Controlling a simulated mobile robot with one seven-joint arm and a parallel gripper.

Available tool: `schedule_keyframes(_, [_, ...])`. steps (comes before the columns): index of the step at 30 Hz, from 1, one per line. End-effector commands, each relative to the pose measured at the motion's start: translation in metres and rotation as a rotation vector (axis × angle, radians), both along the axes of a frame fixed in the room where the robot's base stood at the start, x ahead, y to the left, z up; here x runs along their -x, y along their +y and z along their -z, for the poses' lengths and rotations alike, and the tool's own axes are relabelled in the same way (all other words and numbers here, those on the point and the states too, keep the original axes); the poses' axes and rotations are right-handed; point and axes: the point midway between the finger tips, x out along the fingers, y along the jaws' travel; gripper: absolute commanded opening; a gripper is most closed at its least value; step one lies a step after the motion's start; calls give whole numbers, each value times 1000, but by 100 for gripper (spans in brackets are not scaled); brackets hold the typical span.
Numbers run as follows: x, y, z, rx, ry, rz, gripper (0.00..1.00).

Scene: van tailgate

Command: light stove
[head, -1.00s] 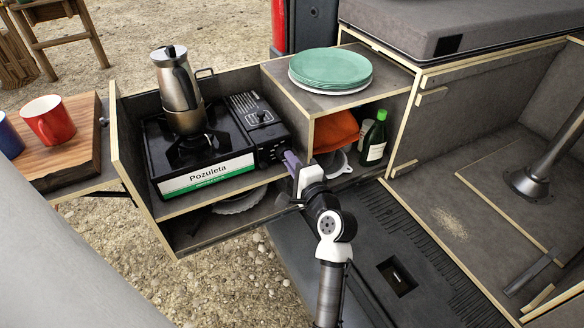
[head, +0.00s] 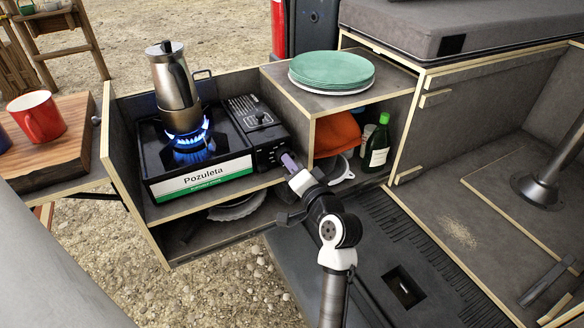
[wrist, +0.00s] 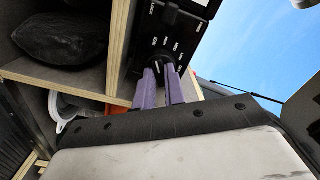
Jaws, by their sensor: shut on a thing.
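The black camping stove (head: 222,152) stands in the open drawer box in the head view, with a white and green "Pozuleta" label on its front. A blue flame (head: 188,140) burns on its burner. A metal moka pot (head: 172,88) sits over the flame. My gripper (head: 290,163) is at the front right of the stove. In the wrist view its purple fingers (wrist: 160,90) are shut on the stove's dark control knob (wrist: 163,62), which the fingers partly hide. The stove's control panel (wrist: 172,35) carries white markings.
Green plates (head: 331,70) are stacked on the shelf box right of the stove. A green bottle (head: 378,143) and an orange cloth (head: 337,134) are inside it. A red mug (head: 36,118) stands on a wooden board at left.

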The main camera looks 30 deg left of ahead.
Motion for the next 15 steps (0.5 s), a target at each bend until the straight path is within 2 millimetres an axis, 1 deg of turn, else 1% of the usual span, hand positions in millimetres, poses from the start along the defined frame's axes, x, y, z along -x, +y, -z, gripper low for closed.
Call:
schedule_keyframes(13, [0, 0, -1, 3, -10, 0, 0])
schedule_keyframes(14, [0, 0, -1, 3, -10, 0, 14])
schedule_keyframes(15, [0, 0, -1, 3, -10, 0, 19])
